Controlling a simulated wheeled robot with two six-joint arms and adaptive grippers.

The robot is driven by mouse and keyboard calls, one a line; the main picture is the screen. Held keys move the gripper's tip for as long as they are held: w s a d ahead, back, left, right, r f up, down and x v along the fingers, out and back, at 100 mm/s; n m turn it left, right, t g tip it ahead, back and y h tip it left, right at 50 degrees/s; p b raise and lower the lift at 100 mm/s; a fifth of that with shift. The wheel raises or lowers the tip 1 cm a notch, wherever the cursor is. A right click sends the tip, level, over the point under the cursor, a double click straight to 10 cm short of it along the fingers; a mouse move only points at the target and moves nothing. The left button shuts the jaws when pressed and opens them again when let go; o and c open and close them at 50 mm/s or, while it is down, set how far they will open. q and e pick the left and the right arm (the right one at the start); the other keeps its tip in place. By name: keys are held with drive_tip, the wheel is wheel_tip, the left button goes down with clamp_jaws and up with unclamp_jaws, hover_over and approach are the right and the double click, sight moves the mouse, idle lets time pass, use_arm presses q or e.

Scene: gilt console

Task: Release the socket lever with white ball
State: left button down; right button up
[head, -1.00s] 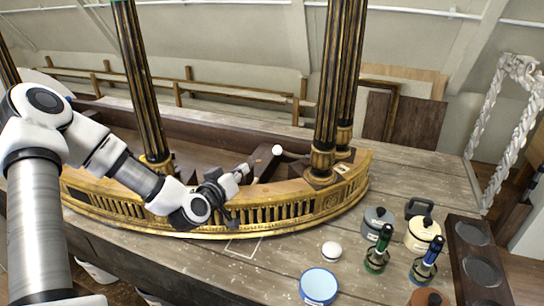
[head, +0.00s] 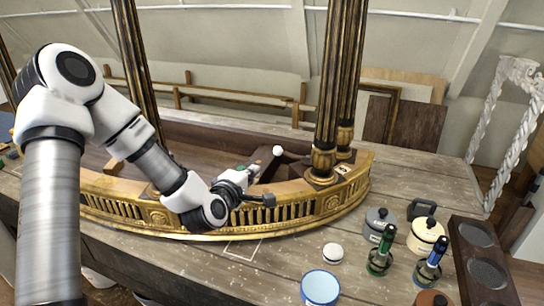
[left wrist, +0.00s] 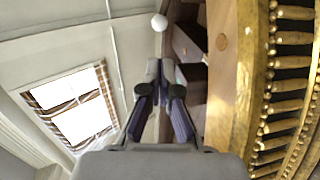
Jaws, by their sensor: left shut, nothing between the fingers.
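The white ball (head: 277,150) sits at the upper end of a dark lever piece behind the gilt rail. The ball also shows in the left wrist view (left wrist: 159,22), beyond my fingertips. My left gripper (head: 253,171) reaches over the gilt rail from the left, its tips a little left of and below the ball in the head view. In the left wrist view the fingers meet at the tips (left wrist: 160,68), shut with nothing between them. A gap shows between tips and ball there. The lever's lower part and socket are hidden. My right gripper is not in view.
The curved gilt rail (head: 300,204) and dark columns (head: 325,120) stand close to the arm. On the wooden table (head: 245,273) at right front are a small white-topped item (head: 333,252), a blue-rimmed bowl (head: 319,287), pots and two bottles. A wooden tray (head: 460,245) lies far right.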

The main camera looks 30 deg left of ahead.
sight(276, 153)
use_arm(q)
drive_tip(key=p+x, duration=0.3)
drive_tip(key=x, duration=0.9)
drive_tip(key=shift+w+p, duration=0.35)
drive_tip(key=shift+p, duration=0.05)
drive_tip(key=shift+w+a+f, duration=0.1)
drive_tip(key=shift+w+f, duration=0.1)
drive_tip(key=shift+w, duration=0.25)
